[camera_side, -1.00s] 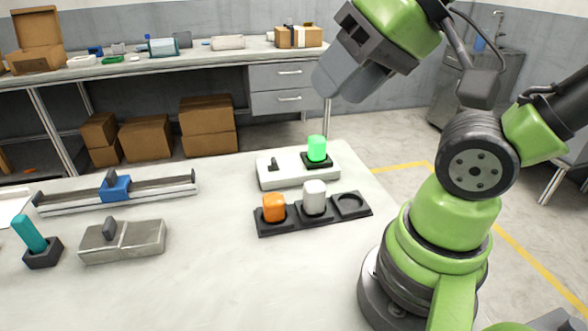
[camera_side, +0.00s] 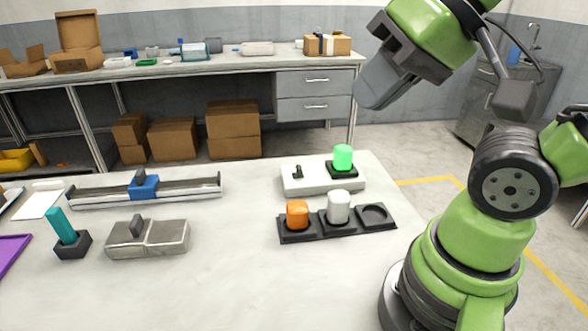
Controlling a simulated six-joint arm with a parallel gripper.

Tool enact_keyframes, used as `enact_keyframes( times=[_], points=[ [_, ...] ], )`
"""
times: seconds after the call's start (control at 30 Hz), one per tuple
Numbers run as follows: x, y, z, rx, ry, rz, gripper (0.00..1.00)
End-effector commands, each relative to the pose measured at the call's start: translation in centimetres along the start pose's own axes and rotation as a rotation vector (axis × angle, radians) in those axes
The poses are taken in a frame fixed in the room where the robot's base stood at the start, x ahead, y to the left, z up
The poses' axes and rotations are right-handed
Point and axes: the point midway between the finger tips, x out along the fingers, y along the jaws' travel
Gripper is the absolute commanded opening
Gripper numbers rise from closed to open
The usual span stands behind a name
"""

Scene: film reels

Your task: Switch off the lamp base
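The lamp base (camera_side: 312,185) is a low white box at the back of the table. A green bulb (camera_side: 343,156) stands upright in its black socket and glows brightly. A small black switch (camera_side: 292,174) sits on the left part of the base. My gripper (camera_side: 377,92) is raised above and to the right of the lamp base in the picture, pointing down and left. It appears apart from everything. Its fingers overlap from this side, so their gap cannot be made out.
In front of the lamp base, a dark three-socket tray (camera_side: 376,227) holds an orange bulb (camera_side: 297,214) and a white bulb (camera_side: 338,207); its right socket is empty. Leftward are a blue slider on a rail (camera_side: 190,192), a grey switch box (camera_side: 160,240) and a teal lever (camera_side: 61,225). The front table is clear.

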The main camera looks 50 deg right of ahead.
Motion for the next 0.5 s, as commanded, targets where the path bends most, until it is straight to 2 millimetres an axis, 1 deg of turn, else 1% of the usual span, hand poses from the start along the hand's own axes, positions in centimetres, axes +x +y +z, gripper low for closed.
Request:
enact_keyframes(
  times=[0.17, 0.27, 0.37, 0.5],
  points=[
    [0.8, -0.3, -2.5, 0.024, -0.061, 0.073, 0.00],
    [1.8, -0.5, -4.7, 0.048, -0.104, 0.139, 0.00],
    [3.2, -0.6, -6.9, 0.072, -0.142, 0.213, 0.00],
    [5.8, -0.4, -9.7, 0.106, -0.183, 0.319, 0.00]
  ],
)
